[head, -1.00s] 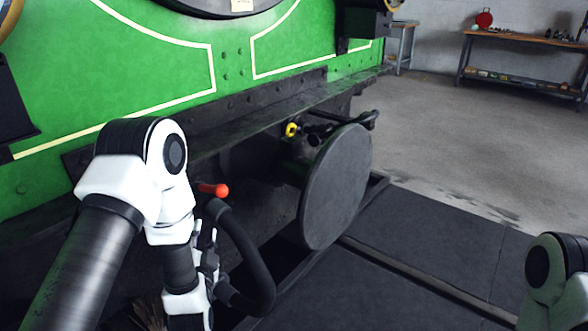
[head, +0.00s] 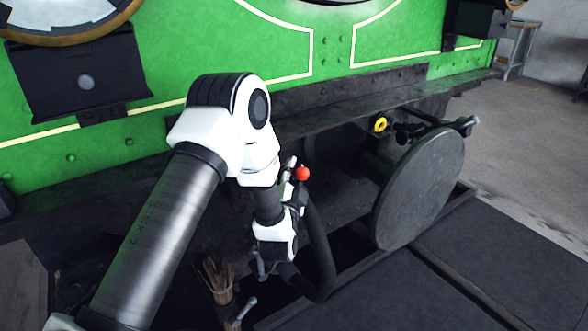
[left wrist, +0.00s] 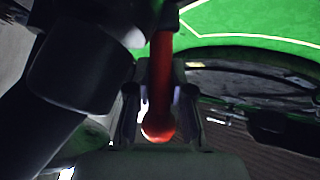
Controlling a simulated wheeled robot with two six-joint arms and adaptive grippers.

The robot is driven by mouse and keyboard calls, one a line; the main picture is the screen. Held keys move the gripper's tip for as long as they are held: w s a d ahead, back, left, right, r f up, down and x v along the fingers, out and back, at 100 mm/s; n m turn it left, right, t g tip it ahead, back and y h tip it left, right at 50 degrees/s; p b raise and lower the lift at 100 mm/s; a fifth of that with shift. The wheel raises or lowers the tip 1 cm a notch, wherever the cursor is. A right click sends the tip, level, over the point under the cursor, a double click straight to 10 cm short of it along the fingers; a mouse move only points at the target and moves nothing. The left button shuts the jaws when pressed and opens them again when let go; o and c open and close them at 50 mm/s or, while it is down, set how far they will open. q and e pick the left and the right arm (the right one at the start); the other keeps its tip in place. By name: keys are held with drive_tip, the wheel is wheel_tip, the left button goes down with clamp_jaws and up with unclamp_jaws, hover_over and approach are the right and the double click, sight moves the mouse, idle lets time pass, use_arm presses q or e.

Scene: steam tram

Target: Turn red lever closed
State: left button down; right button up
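The red lever (head: 302,173) shows its round end in the head view, beside the black hose under the green tram front. My left gripper (head: 290,172) is right at the lever and hides part of it. In the left wrist view the red lever (left wrist: 160,88) runs down the picture to its ball end. It lies between the two fingers of my left gripper (left wrist: 158,112). Gaps show on both sides of the lever, so the fingers look open around it. Whether one finger touches it I cannot tell. My right gripper is not in view.
A thick black hose (head: 320,250) hangs just right of the left gripper. A round dark buffer (head: 420,190) stands further right, with a yellow-ended fitting (head: 380,124) behind it. A bundle of sticks (head: 218,275) is below the arm.

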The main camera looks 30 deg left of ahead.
sight(282, 162)
use_arm(q)
drive_tip(key=shift+r, duration=0.1)
drive_tip(key=shift+a+r+n+g+p, duration=0.1)
drive_tip(key=shift+r+n+g+p, duration=0.3)
drive_tip(key=shift+p, duration=0.7)
drive_tip(key=a+r+n+g+h+p, duration=0.1)
drive_tip(key=n+g+p, duration=0.1)
drive_tip(key=p, duration=0.2)
drive_tip(key=w+a+r+n+g+h+p, duration=0.1)
drive_tip(key=p, duration=0.3)
drive_tip(key=a+r+n+g+h+p, duration=0.1)
drive_tip(key=n+g+h+p, duration=0.1)
drive_tip(key=p, duration=0.3)
drive_tip(key=shift+w+a+r+n+g, duration=0.1)
drive_tip(key=shift+w+a+n+g, duration=0.1)
drive_tip(key=shift+n+g, duration=0.1)
drive_tip(key=shift+w+a+n+g+h+p, duration=0.25)
drive_tip(key=shift+a+n+g+h+p, duration=0.3)
drive_tip(key=shift+h+p, duration=0.45)
drive_tip(key=shift+f, duration=0.2)
drive_tip(key=c, duration=1.3)
unclamp_jaws()
drive_tip(key=shift+s, duration=0.1)
